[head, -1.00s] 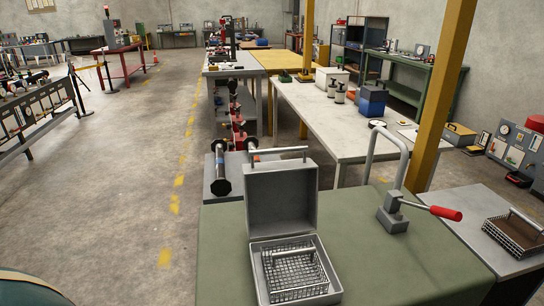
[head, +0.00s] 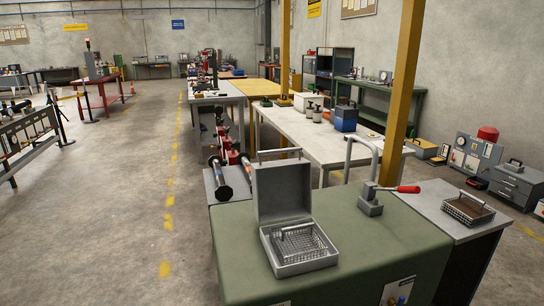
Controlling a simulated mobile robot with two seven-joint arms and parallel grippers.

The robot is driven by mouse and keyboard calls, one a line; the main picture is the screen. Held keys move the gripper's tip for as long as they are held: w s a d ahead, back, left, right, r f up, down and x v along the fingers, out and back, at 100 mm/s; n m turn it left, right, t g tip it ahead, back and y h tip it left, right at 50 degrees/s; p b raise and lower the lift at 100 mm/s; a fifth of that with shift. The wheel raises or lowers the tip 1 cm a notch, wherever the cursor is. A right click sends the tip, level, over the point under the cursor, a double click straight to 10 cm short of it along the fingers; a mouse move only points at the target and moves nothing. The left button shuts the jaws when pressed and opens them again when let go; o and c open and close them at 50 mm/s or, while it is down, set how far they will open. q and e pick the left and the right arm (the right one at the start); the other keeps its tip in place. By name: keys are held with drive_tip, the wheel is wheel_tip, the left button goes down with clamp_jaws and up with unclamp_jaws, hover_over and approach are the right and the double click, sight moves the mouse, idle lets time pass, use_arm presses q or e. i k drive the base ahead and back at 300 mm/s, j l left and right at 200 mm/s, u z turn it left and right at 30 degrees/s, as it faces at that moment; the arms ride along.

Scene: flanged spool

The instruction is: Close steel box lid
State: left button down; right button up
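The steel box (head: 301,264) stands on the green-topped bench in front of me, a little right of the middle of the head view. Its grey lid (head: 282,193) is open and stands upright at the back of the box. A bar handle (head: 280,154) runs along the lid's top edge. A wire mesh basket (head: 298,245) with its own handle sits inside the box. Neither of my grippers shows in the head view.
On the green bench (head: 382,244), a clamp tool with a red handle (head: 408,189) stands right of the box. Another wire basket (head: 467,208) sits on the grey surface further right. A yellow post (head: 407,75) rises behind. Open floor lies to the left.

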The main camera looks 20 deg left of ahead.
sight(281, 189)
drive_tip(key=k+z, duration=0.1)
drive_tip(key=z, duration=0.35)
drive_tip(key=k+z, duration=0.15)
drive_tip(key=z, duration=0.3)
drive_tip(key=l+z, duration=0.15)
drive_tip(key=z, duration=0.3)
drive_tip(key=j+z, duration=0.3)
drive_tip(key=z, duration=0.15)
drive_tip(key=k+j+z, duration=0.2)
drive_tip(key=z, duration=0.3)
drive_tip(key=k+j, duration=0.2)
drive_tip(key=j, duration=0.3)
drive_tip(key=k+j, duration=0.25)
drive_tip(key=j, duration=0.3)
drive_tip(key=k+j, duration=0.2)
drive_tip(key=j, duration=0.3)
drive_tip(key=k+j, duration=0.2)
drive_tip(key=j, duration=0.3)
drive_tip(key=k+j, duration=0.25)
drive_tip(key=j, duration=0.3)
drive_tip(key=k+j, duration=0.2)
drive_tip(key=j, duration=0.3)
drive_tip(key=k+j, duration=0.2)
drive_tip(key=j, duration=0.3)
drive_tip(key=k+j, duration=0.25)
drive_tip(key=j, duration=0.3)
